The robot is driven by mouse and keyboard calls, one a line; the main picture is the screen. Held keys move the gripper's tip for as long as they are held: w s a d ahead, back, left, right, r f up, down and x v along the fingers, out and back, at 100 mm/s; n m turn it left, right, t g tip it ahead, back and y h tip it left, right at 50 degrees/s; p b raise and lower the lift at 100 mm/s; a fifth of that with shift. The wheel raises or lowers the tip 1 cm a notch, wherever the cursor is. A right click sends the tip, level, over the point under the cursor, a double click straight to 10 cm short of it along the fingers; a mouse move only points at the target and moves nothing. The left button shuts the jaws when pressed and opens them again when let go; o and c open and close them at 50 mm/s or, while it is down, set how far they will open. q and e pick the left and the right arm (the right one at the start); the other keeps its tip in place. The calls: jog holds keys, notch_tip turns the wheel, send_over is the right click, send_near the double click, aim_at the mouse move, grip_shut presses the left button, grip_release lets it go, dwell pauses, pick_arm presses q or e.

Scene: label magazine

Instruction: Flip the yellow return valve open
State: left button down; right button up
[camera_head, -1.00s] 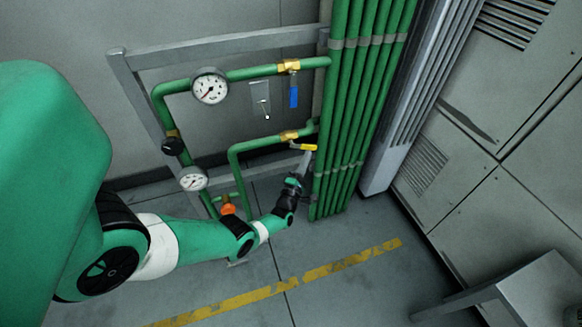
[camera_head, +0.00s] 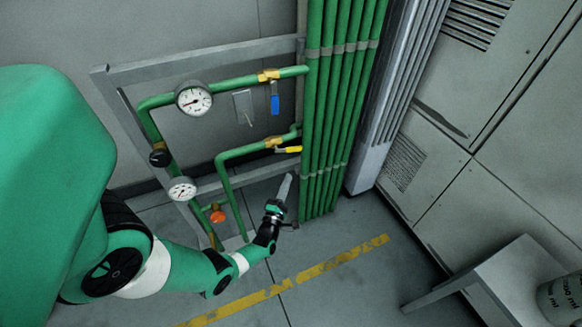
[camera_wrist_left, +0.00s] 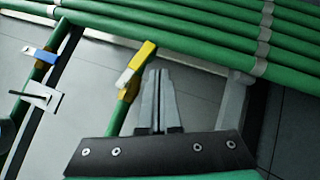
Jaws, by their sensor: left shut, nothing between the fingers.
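The yellow valve lever (camera_head: 288,149) sits on the lower green pipe by a brass valve body (camera_head: 273,142), and points right, roughly along the pipe. In the left wrist view the yellow lever (camera_wrist_left: 140,60) lies just left of my fingertips, also close to the pipe's line. My left gripper (camera_head: 287,180) is shut and empty, below the lever with a visible gap. In the left wrist view its fingers (camera_wrist_left: 157,78) are together and point up toward the pipes. My right gripper is not in view.
A blue-handled valve (camera_head: 275,98) is on the upper pipe. Gauges (camera_head: 194,98) and an orange knob (camera_head: 217,216) are on the left pipework. A bundle of vertical green pipes (camera_head: 340,110) stands close right of the lever. Open floor lies in front.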

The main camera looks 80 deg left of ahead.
pick_arm(q)
jog(key=v, duration=0.2)
jog(key=shift+s+d+f, duration=0.1)
jog(key=shift+d+f, duration=0.05)
jog(key=shift+d, duration=0.2)
